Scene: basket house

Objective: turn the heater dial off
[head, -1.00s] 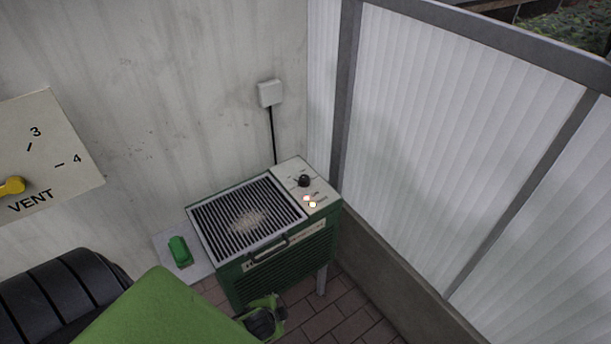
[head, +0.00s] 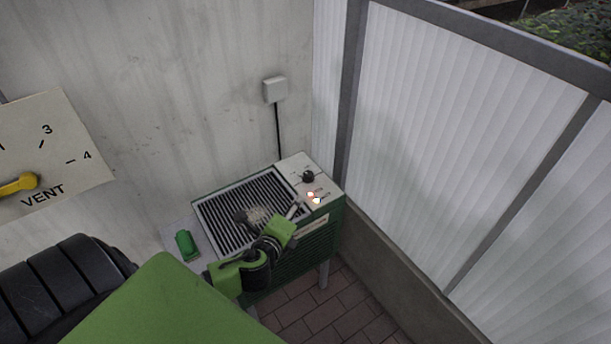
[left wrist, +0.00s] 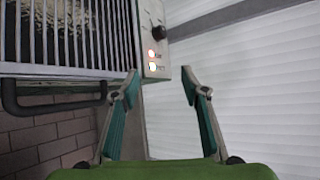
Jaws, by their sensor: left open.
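The green heater (head: 320,235) stands against the wall with a slatted grille on top. Its pale control panel (head: 292,166) carries a black dial (head: 308,177) and two lit lights (head: 316,200). In the left wrist view the dial (left wrist: 159,33) is beyond the fingertips, near the top centre, with the lights (left wrist: 152,54) nearer. My left gripper (left wrist: 160,84) is open and empty, fingers apart. In the head view it (head: 296,208) is over the grille's front right, close to the panel and apart from the dial. The dial's pointer is too small to read. My right gripper is not in view.
A front handle (left wrist: 52,99) runs along the heater. A green switch-like part (head: 186,245) sits on a plate to its left. A vent panel with a yellow knob (head: 20,184) is on the wall. White ribbed panels (head: 450,130) close the right side.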

